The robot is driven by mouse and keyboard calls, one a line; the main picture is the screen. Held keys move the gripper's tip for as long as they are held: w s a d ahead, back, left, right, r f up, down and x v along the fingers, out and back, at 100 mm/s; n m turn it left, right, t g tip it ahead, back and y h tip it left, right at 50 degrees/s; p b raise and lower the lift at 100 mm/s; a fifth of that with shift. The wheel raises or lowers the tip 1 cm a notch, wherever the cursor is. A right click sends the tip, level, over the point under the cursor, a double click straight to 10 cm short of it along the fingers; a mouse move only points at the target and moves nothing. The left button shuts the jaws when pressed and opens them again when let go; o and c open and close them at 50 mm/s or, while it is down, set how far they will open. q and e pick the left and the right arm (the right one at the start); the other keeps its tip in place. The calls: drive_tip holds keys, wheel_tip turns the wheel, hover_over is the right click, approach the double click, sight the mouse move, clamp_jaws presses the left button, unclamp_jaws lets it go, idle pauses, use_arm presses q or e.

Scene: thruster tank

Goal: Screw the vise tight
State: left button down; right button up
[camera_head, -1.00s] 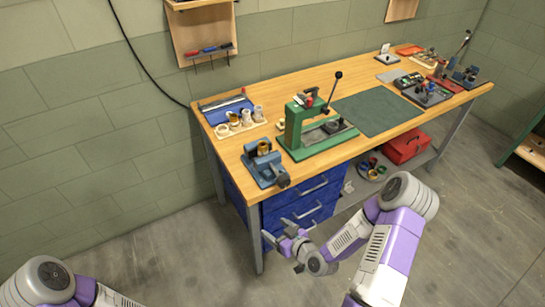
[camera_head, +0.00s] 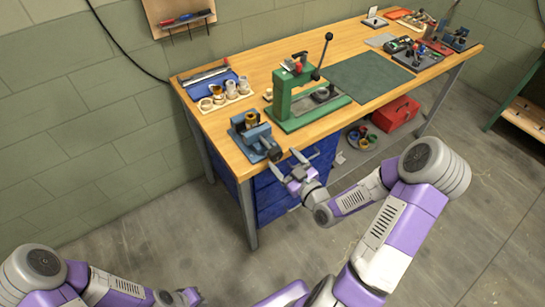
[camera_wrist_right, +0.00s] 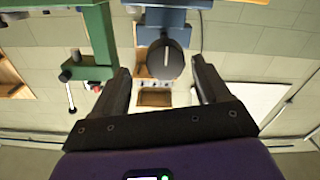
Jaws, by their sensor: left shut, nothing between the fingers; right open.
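The blue vise (camera_head: 250,136) stands at the front left corner of the wooden workbench, with a brass-coloured round piece (camera_head: 251,119) in it. Its dark round screw knob (camera_head: 275,154) faces out over the bench's front edge. My right gripper (camera_head: 289,164) is open and empty just in front of the knob. In the right wrist view the knob (camera_wrist_right: 165,62) appears between and beyond the two spread fingers (camera_wrist_right: 161,82), with the blue vise body (camera_wrist_right: 180,18) behind it. My left gripper (camera_head: 190,297) is shut and empty, low at the bottom edge, far from the bench.
A green arbor press (camera_head: 282,95) stands right of the vise and shows at left in the wrist view (camera_wrist_right: 99,35). Several cups on a wooden holder (camera_head: 226,98) stand behind the vise. Blue drawers (camera_head: 275,195) are under the bench. Floor in front is clear.

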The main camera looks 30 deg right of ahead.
sight(278, 156)
drive_tip(key=shift+w+a+f+b, duration=0.3)
drive_tip(key=shift+w+a+b, duration=0.1)
drive_tip(key=shift+b, duration=2)
drive_tip(key=w, duration=0.5)
drive_tip(key=shift+a+r, duration=0.2)
drive_tip(key=shift+r, duration=0.05)
drive_tip(key=c, duration=1)
